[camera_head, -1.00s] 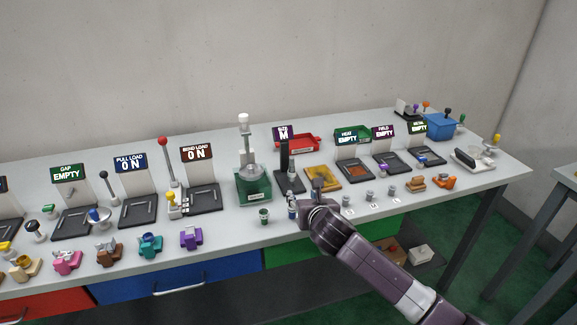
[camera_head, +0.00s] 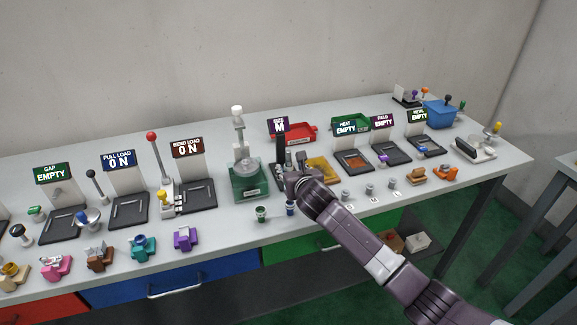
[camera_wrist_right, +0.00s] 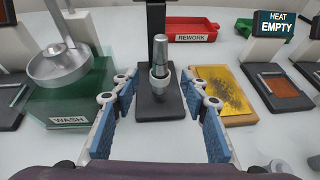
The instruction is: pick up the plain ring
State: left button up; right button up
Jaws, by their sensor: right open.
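In the right wrist view a grey metal post (camera_wrist_right: 160,48) stands upright on the black base (camera_wrist_right: 158,105) of the size station. A plain grey ring (camera_wrist_right: 160,78) appears to sit around the lower part of this post. My right gripper (camera_wrist_right: 160,92) is open, with one blue-padded finger on each side of the post and ring, apart from both. In the head view my right gripper (camera_head: 291,172) is at the size station and hides most of the post and the ring. My left gripper is not in view.
The green wash station (camera_wrist_right: 70,97) stands close on the left. A yellow pad (camera_wrist_right: 222,92) lies close on the right. The red rework tray (camera_wrist_right: 190,30) is behind.

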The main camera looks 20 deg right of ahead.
jog(key=shift+x, duration=0.75)
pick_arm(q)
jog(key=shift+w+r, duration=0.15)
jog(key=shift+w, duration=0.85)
pick_arm(e)
jog(key=shift+c, duration=0.5)
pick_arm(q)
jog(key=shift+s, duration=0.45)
pick_arm(e)
jog(key=shift+r, duration=0.1)
grip_shut()
